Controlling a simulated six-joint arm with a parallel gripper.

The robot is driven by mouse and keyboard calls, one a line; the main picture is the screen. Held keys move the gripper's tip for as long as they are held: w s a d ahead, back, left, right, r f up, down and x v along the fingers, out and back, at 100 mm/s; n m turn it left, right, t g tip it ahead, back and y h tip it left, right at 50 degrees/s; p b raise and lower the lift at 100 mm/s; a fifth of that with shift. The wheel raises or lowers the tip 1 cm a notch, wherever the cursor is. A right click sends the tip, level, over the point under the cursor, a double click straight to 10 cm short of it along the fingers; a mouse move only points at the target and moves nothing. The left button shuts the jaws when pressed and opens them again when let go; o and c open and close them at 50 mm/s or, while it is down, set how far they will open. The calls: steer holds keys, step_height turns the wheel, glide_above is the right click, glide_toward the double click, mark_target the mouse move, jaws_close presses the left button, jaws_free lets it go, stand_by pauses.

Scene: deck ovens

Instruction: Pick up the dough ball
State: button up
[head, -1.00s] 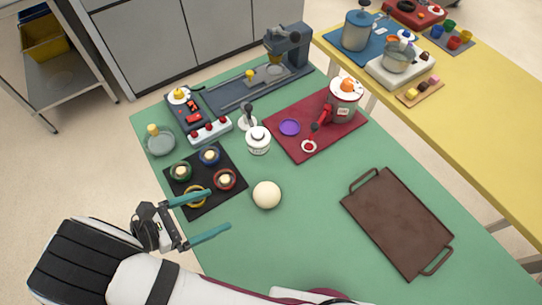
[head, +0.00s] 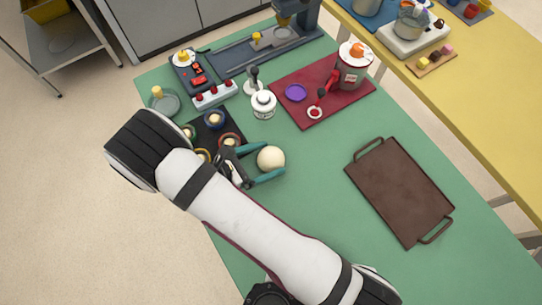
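The dough ball (head: 271,159) is a cream-coloured sphere on the green table, right of the black mat. My gripper (head: 264,162) is open, with one teal finger on the far side of the ball and the other on its near side. The fingertips reach alongside the ball, and the ball sits at the mouth between them. I cannot tell whether either finger touches it. The ball appears to rest on the table.
A brown tray with two handles (head: 400,192) lies to the right. A black mat (head: 233,125) with several coloured rings is beside my gripper, partly hidden by my arm. A white lidded jar (head: 263,105) and a dark red mat (head: 330,107) stand behind. Green table between ball and tray is clear.

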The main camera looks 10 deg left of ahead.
steer(key=c, duration=1)
steer(key=shift+o, duration=0.2)
steer(key=shift+r, duration=0.1)
